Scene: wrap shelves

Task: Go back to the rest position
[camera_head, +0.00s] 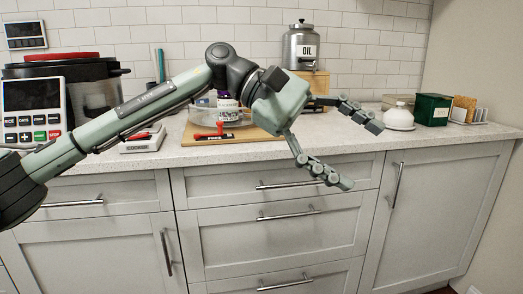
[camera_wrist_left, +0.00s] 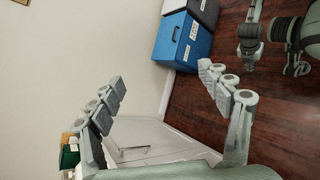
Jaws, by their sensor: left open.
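My left gripper (camera_head: 352,152) is in the head view, with its arm reaching in from the left across the counter. Its two fingers are spread wide apart with nothing between them. It hangs in the air in front of the counter's front edge, above the drawers. In the left wrist view the same gripper (camera_wrist_left: 165,95) shows both fingers apart, with wall, cabinet front and floor behind them. My right gripper is not seen in the head view. In the left wrist view parts of my own body (camera_wrist_left: 290,35) show at the top right.
The counter (camera_head: 345,140) holds a rice cooker (camera_head: 60,75), a wooden board (camera_head: 250,135), an oil dispenser (camera_head: 300,48), a white lidded pot (camera_head: 398,117) and a green box (camera_head: 433,109). Blue bin (camera_wrist_left: 183,42) stands on the wooden floor (camera_wrist_left: 190,105) by the wall.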

